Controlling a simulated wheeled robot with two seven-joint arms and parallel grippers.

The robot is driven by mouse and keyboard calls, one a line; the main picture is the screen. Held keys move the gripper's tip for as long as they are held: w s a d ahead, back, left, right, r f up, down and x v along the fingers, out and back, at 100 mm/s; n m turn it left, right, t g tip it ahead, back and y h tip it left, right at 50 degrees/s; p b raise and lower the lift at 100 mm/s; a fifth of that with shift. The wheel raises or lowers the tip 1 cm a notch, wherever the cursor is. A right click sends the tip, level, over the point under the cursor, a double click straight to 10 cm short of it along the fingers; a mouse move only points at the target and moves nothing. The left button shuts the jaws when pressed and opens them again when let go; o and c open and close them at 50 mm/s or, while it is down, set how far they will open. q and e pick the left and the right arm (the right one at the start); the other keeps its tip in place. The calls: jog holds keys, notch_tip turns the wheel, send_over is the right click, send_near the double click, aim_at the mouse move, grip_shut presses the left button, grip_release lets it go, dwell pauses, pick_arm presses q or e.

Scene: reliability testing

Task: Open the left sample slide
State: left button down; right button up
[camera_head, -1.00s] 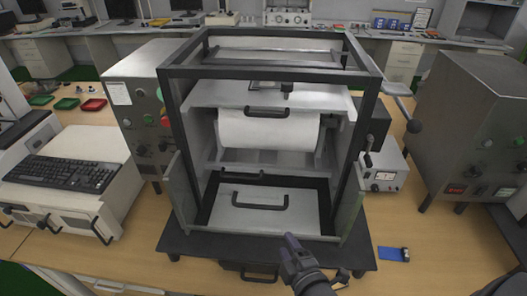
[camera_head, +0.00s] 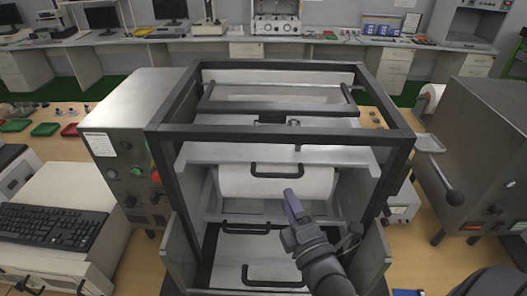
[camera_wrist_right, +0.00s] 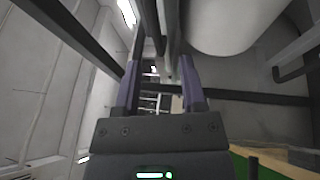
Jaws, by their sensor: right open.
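A black-framed machine (camera_head: 278,134) stands open at the front on the table. Inside it is a white drum (camera_head: 240,181) with a black handle (camera_head: 290,171) at its top. A flat light panel with a black handle (camera_head: 275,281) lies at the bottom, and another dark bar handle (camera_head: 246,228) sits above it. I cannot tell which part is the left sample slide. My right gripper (camera_head: 292,205) is in front of the drum, below and near the upper handle. In the right wrist view, my right gripper (camera_wrist_right: 161,78) has its fingers apart with no object clearly between them. My left gripper is out of view.
A grey control box (camera_head: 120,140) stands left of the machine, and a metal cabinet (camera_head: 485,145) with a lever knob (camera_head: 453,197) stands right. A keyboard (camera_head: 48,225) lies on equipment at the left. The frame's side posts and side panels (camera_head: 178,255) bound the opening.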

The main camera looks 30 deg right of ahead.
jog(key=x, duration=0.9)
jog(key=shift+p, duration=0.4)
jog(key=shift+r, duration=0.15)
jog(key=c, duration=0.7)
grip_shut()
